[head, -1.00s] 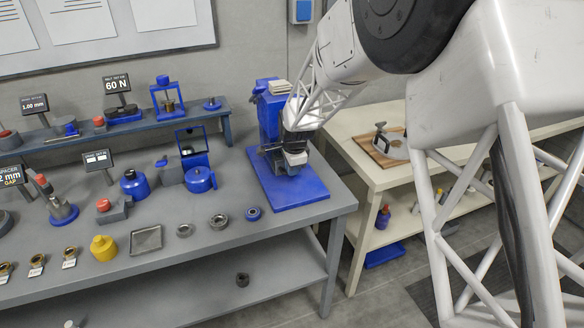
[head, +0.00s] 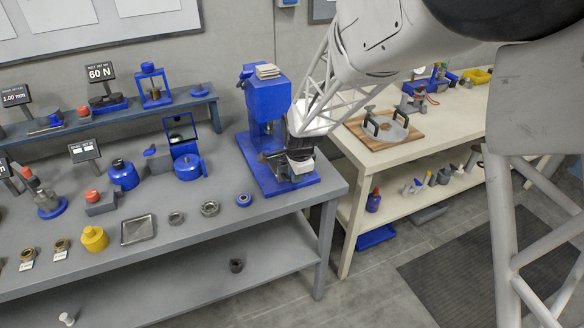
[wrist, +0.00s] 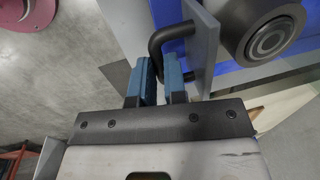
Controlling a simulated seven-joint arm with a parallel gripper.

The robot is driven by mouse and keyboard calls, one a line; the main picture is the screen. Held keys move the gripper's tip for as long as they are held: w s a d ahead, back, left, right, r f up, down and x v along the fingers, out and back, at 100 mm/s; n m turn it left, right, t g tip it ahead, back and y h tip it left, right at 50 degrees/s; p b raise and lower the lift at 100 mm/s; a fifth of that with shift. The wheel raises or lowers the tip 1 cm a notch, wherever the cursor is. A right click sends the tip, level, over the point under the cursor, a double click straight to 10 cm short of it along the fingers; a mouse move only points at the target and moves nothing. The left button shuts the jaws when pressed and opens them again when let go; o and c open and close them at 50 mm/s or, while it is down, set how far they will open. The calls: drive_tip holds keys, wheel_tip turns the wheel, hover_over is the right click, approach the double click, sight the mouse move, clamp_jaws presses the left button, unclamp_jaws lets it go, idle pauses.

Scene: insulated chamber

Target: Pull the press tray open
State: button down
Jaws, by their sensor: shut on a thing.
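The blue press (head: 264,105) stands on its blue base plate (head: 250,170) at the right end of the grey bench. My gripper (head: 298,172) is low over the front right part of the base. In the wrist view, the blue fingers of my gripper (wrist: 159,72) are shut on the black bent handle (wrist: 168,35). The handle is fixed to the grey front plate of the press tray (wrist: 204,45). A dark round part with a ringed end (wrist: 268,38) shows beside the plate. In the head view my gripper hides most of the tray and handle.
The cream table (head: 385,160) with a wooden board is to the right, across a gap.

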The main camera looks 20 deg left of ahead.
drive_tip(key=shift+s+d, duration=0.25)
drive_tip(key=c, duration=1.2)
unclamp_jaws()
drive_tip(key=shift+o, duration=0.2)
wheel_tip(320, 180, up, 8)
drive_tip(key=shift+s+d, duration=0.45)
drive_tip(key=shift+d, duration=0.1)
